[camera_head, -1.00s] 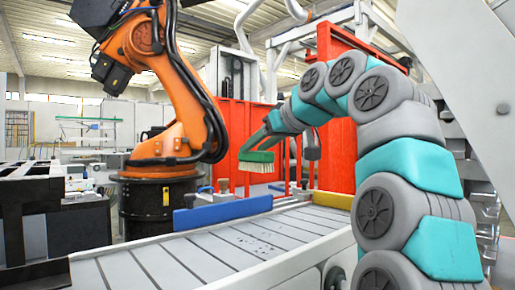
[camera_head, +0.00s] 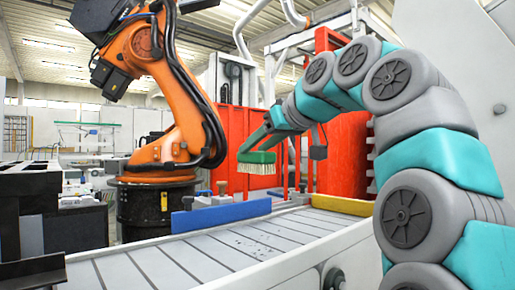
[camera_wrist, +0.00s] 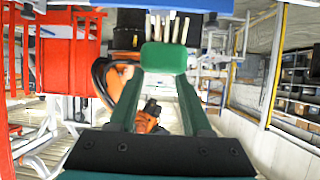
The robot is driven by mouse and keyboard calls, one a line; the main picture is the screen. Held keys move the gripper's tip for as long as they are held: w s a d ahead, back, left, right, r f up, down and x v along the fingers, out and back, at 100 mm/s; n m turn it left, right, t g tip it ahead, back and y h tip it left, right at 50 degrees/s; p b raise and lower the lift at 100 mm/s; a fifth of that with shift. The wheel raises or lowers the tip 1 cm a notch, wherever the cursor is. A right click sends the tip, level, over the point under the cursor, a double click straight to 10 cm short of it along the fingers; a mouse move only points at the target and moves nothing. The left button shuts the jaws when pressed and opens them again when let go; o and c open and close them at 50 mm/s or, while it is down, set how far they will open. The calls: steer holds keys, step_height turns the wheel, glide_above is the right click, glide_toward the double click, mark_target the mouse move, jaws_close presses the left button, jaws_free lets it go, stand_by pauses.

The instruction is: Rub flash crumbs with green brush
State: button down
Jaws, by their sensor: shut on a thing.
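The green brush (camera_head: 257,157) is held bristles down in the head view, above the far part of the slatted conveyor bed and clear of it. Its pale bristles (camera_head: 258,169) do not touch the slats. My gripper (camera_head: 266,143) is shut on the brush block. In the wrist view, the brush block (camera_wrist: 164,57) sits between the tips of the two dark green fingers, with its bristles (camera_wrist: 169,28) at the top of the picture. Small dark flash crumbs (camera_head: 252,247) lie scattered on the grey slats, nearer to me than the brush.
A blue side plate (camera_head: 220,217) edges the conveyor's far side, and a yellow rail (camera_head: 342,205) stands at its far right. An orange robot arm (camera_head: 165,150) on a black drum (camera_head: 156,208) stands behind. Red panels (camera_head: 240,120) rise beyond. The near slats are free.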

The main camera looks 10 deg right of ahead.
steer(key=shift+s, duration=3.2)
steer(key=shift+w+r+p, duration=0.2)
steer(key=shift+w+p, duration=0.1)
steer(key=shift+w, duration=0.75)
steer(key=shift+w+r+p, duration=0.2)
steer(key=shift+w+p, duration=0.1)
steer(key=shift+w, duration=0.7)
steer(key=shift+w+r+p, duration=0.2)
steer(key=shift+w+p, duration=0.1)
steer(key=shift+w, duration=0.75)
steer(key=shift+w+r, duration=0.15)
steer(key=shift+w, duration=0.8)
steer(key=shift+w, duration=0.15)
steer(key=shift+w, duration=0.25)
steer(key=shift+d+r, duration=0.1)
steer(key=shift+r, duration=0.05)
